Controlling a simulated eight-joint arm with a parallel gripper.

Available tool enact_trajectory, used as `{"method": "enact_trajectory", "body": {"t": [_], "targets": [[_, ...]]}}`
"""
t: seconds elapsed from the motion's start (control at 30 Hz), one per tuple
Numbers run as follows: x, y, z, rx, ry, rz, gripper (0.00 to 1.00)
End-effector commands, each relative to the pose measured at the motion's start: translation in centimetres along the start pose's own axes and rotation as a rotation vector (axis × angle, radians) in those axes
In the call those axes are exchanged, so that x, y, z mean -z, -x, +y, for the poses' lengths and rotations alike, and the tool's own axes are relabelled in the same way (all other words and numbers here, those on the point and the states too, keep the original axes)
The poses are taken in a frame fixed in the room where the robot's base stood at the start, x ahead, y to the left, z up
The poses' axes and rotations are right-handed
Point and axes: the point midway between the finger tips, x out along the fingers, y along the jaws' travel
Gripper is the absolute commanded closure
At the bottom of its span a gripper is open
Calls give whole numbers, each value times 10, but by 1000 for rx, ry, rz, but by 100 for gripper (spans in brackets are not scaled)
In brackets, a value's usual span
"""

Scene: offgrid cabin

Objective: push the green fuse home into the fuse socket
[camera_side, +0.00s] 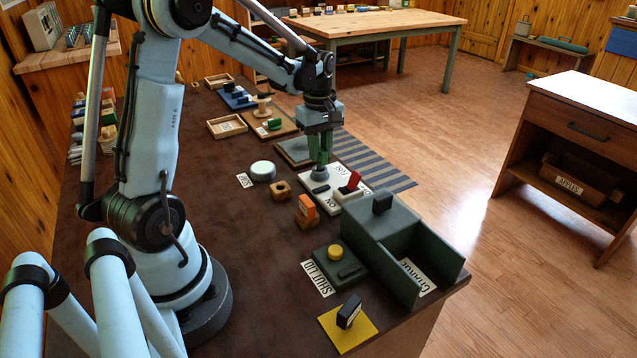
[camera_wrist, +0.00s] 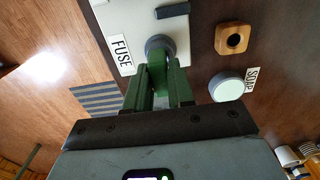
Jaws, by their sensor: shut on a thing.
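My gripper (camera_side: 320,160) points down over the white fuse board (camera_side: 331,203) in the side view. In the wrist view its green fingers (camera_wrist: 158,90) are shut on the green fuse (camera_wrist: 157,70). The fuse's far end meets the round grey fuse socket (camera_wrist: 159,43), which stands on the white board marked FUSE (camera_wrist: 113,22). In the side view the socket (camera_side: 319,173) is directly below the fingers. The fuse's lower end is hidden, so I cannot tell how deep it sits.
A wooden block with a hole (camera_side: 281,189) and a round white soap piece (camera_side: 262,171) lie to the left. A green charge bin (camera_side: 385,235) stands in front.

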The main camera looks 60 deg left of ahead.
Motion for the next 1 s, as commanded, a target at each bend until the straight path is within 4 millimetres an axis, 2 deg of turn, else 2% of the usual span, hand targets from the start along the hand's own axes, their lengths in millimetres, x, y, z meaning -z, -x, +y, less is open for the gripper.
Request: {"method": "enact_trajectory", "body": {"t": [0.9,0.93,1.0], "targets": [[0,-21,0,0,0,0,100],[0,-20,0,0,0,0,73],[0,-20,0,0,0,0,62]]}}
